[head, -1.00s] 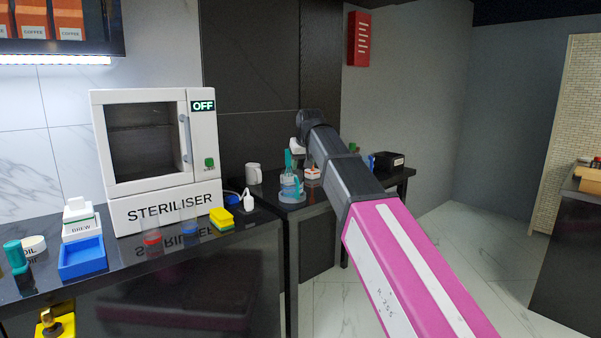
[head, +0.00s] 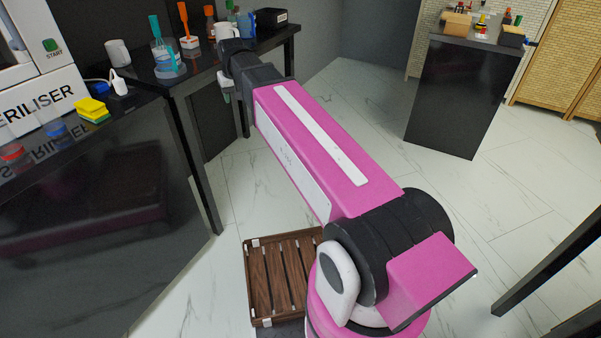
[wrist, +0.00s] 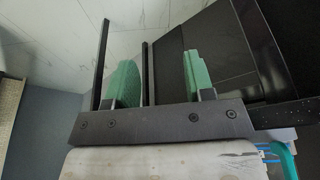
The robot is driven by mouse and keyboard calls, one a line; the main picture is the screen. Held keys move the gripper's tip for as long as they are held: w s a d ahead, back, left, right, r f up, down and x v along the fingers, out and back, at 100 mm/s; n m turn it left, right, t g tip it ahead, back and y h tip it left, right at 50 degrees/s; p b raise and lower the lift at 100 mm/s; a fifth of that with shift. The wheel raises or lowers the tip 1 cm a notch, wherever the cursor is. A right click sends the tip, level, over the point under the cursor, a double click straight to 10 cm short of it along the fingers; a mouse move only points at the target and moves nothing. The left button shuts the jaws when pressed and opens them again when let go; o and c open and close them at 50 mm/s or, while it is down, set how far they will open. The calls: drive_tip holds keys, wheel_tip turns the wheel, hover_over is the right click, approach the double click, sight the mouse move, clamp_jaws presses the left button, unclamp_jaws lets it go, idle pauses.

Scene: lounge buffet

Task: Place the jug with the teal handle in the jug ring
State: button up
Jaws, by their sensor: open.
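My gripper (wrist: 158,78) is open, with green pads apart and nothing between them in the wrist view. In the head view the arm's far end hangs at the front edge of the back counter, and the fingers are mostly hidden. A pale translucent vessel (head: 170,68) with a tall teal upright part stands on that counter, left of my arm's end. I cannot tell surely whether it is the teal-handled jug. A teal curved piece (wrist: 284,160) shows at the lower right of the wrist view, beside the gripper. I cannot make out the jug ring.
White mugs (head: 117,53), an orange-topped item (head: 186,28) and a black box (head: 270,17) stand on the back counter (head: 205,66). A yellow sponge (head: 91,109) lies near the steriliser (head: 38,100). A wooden crate (head: 262,318) is on the floor. Floor is clear toward the far counter (head: 455,95).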

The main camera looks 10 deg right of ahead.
drive_tip(key=s+d+f+m+g, duration=0.1)
drive_tip(key=s+d+f, duration=0.5)
drive_tip(key=f, duration=0.2)
drive_tip(key=s+d+f+m+g, duration=0.1)
drive_tip(key=s+d+f, duration=0.5)
drive_tip(key=f, duration=0.3)
drive_tip(key=s+d+f+m+g+h, duration=0.1)
drive_tip(key=s+d+f, duration=0.5)
drive_tip(key=d+f, duration=0.1)
drive_tip(key=shift+d+f, duration=0.2)
drive_tip(key=shift+f, duration=0.6)
